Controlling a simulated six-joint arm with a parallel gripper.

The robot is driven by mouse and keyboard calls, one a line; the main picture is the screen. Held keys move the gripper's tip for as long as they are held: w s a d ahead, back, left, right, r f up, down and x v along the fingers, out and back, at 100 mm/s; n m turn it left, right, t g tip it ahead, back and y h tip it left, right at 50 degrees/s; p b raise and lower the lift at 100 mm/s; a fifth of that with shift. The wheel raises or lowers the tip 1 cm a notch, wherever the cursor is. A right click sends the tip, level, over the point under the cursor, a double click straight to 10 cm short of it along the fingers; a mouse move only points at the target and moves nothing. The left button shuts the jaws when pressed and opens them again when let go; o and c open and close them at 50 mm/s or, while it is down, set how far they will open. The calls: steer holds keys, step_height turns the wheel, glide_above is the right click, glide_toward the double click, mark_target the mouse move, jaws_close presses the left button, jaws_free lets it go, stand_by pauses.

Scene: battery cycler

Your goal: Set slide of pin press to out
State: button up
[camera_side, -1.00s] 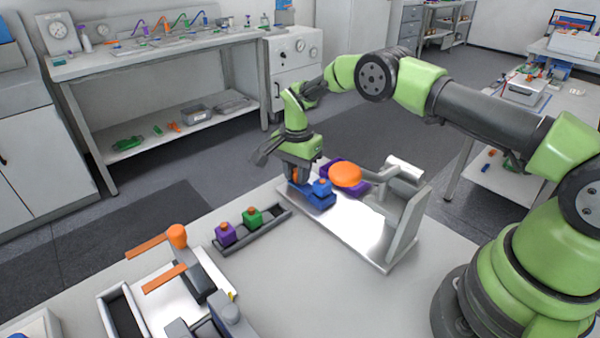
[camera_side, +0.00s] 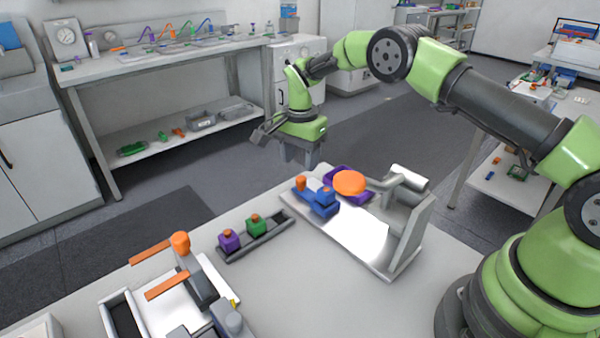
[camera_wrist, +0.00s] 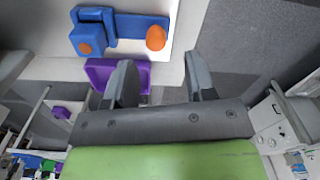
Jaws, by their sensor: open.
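The pin press (camera_side: 345,230) has a pale metal base plate and a grey upright frame at its right. Its blue slide (camera_side: 312,197) lies at the far left end of the plate, with an upright orange knob (camera_side: 301,183). A blue block (camera_side: 326,203) with an orange top sits at the slide's other end. The wrist view also shows the slide (camera_wrist: 128,26), the knob (camera_wrist: 156,38) and the block (camera_wrist: 86,42). My gripper (camera_side: 300,160) is open and empty, above and apart from the knob. In the wrist view its fingers (camera_wrist: 162,78) are spread below the knob.
A dark rack (camera_side: 272,234) holds a purple block (camera_side: 229,240) and a green block (camera_side: 256,225). A device with orange levers (camera_side: 167,282) stands front left. Bare table lies in front of the press.

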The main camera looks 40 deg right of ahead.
steer(key=shift+r, duration=2.2)
steer(key=s+a+r+n+t+y, duration=0.1)
steer(key=s+r+n+t, duration=0.15)
steer(key=s+r, duration=0.45)
steer(key=s+a+r+n+t, duration=0.1)
steer(key=s+r+n, duration=0.2)
steer(key=r, duration=0.8)
steer(key=s+a+r+n+t+y, duration=0.1)
steer(key=s+n+t, duration=0.2)
steer(key=s, duration=1.6)
steer(key=shift+s+a+n+t, duration=0.35)
steer(key=shift+a+n, duration=0.05)
steer(key=shift+n, duration=0.85)
